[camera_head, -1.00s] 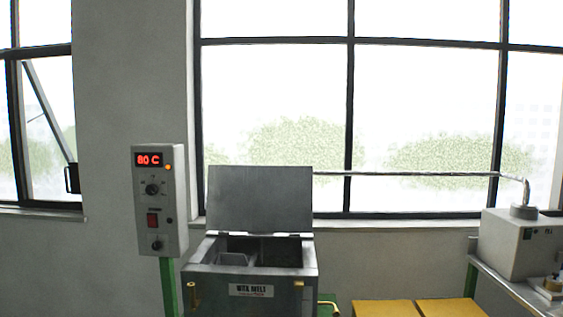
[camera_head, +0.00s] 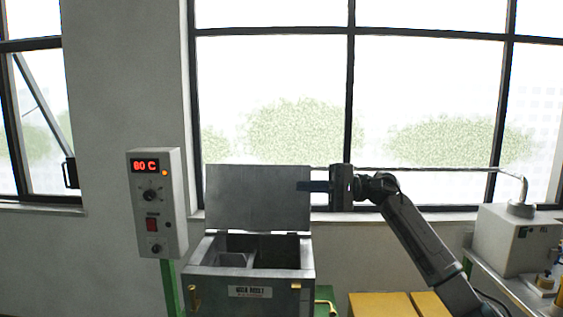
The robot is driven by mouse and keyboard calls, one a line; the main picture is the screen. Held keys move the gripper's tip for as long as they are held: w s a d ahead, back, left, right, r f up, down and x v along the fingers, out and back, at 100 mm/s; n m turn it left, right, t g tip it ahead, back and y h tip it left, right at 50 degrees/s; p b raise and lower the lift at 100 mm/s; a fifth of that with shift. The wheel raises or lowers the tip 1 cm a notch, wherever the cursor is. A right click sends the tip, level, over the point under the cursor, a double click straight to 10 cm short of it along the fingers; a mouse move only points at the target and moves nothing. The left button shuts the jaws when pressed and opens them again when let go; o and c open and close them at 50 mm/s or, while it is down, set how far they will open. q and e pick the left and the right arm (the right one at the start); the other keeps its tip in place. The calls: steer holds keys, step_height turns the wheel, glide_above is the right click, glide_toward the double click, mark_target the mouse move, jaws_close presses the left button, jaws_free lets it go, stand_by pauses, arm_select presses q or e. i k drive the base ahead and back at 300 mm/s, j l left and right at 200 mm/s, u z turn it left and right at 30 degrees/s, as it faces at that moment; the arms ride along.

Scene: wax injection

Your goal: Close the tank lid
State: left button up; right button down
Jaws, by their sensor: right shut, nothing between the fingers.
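The tank (camera_head: 220,284) stands in the lower middle, a grey metal box with a name plate on its front. Its lid (camera_head: 250,197) stands upright on the hinges at the back edge, so the tank is open. The inside shows a light grey divided part at the left and a dark space at the right. My right gripper (camera_head: 303,186) is at the lid's upper right edge, its shut fingers pointing left and overlapping the lid in the picture. Whether it touches the lid, I cannot tell. My left gripper is not in view.
A control box (camera_head: 157,203) on a green post stands left of the tank and reads 80 C. A pipe (camera_head: 440,168) runs behind my right arm to a grey machine (camera_head: 512,240) at the right. Yellow boxes (camera_head: 382,306) sit low, right of the tank.

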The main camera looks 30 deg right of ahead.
mark_target(238, 196)
steer(key=i+l, duration=1.45)
steer(key=l, duration=0.25)
